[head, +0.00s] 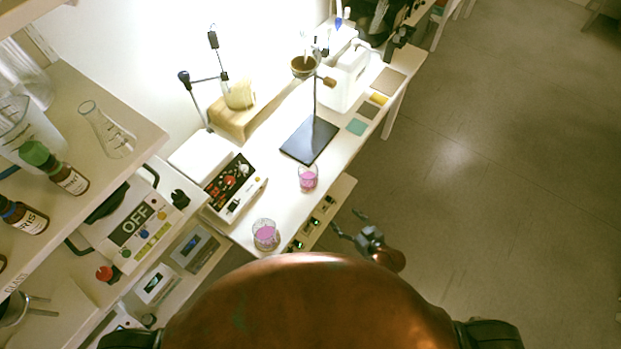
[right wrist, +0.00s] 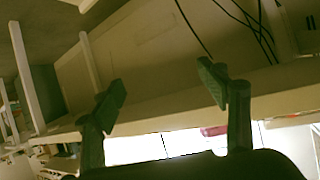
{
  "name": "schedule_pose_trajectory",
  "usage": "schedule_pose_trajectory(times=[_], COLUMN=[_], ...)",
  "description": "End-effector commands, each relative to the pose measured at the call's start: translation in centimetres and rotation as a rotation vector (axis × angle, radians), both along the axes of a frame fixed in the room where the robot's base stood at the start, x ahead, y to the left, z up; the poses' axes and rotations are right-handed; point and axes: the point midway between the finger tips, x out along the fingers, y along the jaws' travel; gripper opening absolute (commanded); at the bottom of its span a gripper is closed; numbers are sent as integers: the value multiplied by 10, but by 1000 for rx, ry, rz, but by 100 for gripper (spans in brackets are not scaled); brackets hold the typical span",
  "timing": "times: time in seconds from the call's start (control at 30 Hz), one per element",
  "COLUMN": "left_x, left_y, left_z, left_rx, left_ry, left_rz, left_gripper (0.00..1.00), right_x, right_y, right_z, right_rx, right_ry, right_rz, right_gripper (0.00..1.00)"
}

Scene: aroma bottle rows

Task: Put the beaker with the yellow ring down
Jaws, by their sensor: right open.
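Two small glass beakers with pink contents stand upright on the white bench. One beaker (head: 265,236) is at the near end, and the other beaker (head: 307,179) is farther along, close to the bench's right edge. I cannot make out a yellow ring on either one. My right gripper (head: 350,226) is off the right edge of the bench, apart from both beakers. In the right wrist view its two fingers (right wrist: 162,93) are spread with nothing between them. My left gripper is not in view.
A stand with a dark base (head: 310,141) rises behind the beakers. A control box with red knobs (head: 234,186) lies left of them. A shelf (head: 120,165) with bottles and a flask is at the left. Open floor (head: 480,200) lies at the right.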

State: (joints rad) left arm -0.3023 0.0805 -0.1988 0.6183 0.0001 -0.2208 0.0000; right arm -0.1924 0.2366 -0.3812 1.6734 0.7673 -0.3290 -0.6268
Motion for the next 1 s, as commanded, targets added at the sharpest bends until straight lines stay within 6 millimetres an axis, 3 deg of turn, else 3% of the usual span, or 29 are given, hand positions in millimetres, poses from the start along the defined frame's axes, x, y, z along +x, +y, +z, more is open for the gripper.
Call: schedule_pose_trajectory(times=[0.03,0.1,0.2,0.3,0.5,1.0], left_x=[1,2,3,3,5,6], left_y=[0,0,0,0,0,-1], left_z=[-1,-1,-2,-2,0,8], left_rx=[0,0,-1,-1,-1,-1], left_ry=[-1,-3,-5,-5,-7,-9], left_rz=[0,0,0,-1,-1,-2], left_gripper=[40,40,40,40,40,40], right_x=[13,22,33,43,58,106], right_y=[24,51,79,89,100,138], right_z=[48,100,155,180,195,188], right_rx=[41,87,146,182,205,204], right_ry=[-84,-176,-302,-376,-423,-422], right_rz=[48,100,136,126,106,105], right_gripper=[68,68,68,68,68,68])
